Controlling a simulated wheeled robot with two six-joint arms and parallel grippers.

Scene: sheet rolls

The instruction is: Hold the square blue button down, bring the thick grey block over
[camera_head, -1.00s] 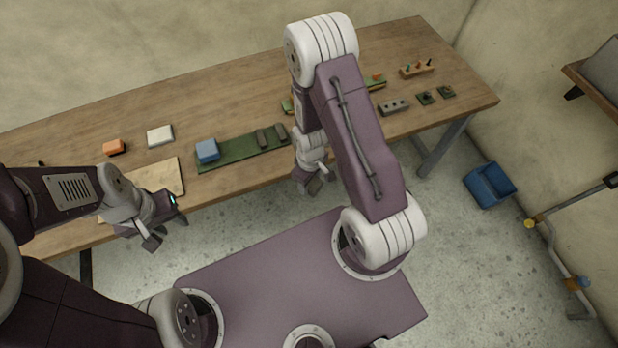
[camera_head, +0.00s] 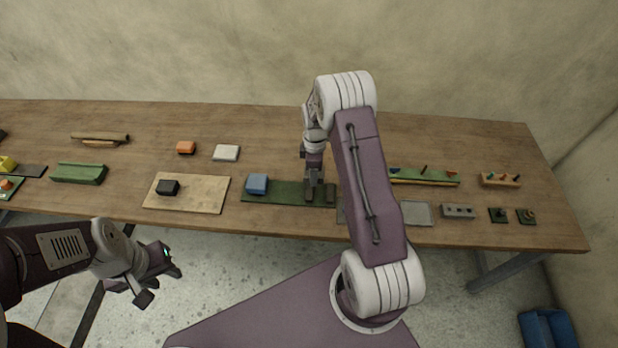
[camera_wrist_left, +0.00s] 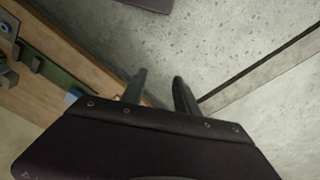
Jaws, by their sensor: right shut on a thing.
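The square blue button (camera_head: 257,183) stands at the left end of a long green board (camera_head: 282,196) on the table. Two dark grey blocks are on that board to its right, a left one (camera_head: 309,196) and a right one (camera_head: 330,195). I cannot tell which is thicker. My right gripper (camera_head: 313,183) points down over the board and is shut on the left grey block, at its top. My left gripper (camera_head: 150,284) is open and empty in front of the table edge. Its two separated fingers show in the left wrist view (camera_wrist_left: 158,92).
A tan board (camera_head: 205,192) with a black block (camera_head: 168,187) lies left of the green board. An orange block (camera_head: 186,147) and a white block (camera_head: 226,153) are behind. A grey peg-hole block (camera_head: 458,211) is at right. My right arm hides part of the table.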

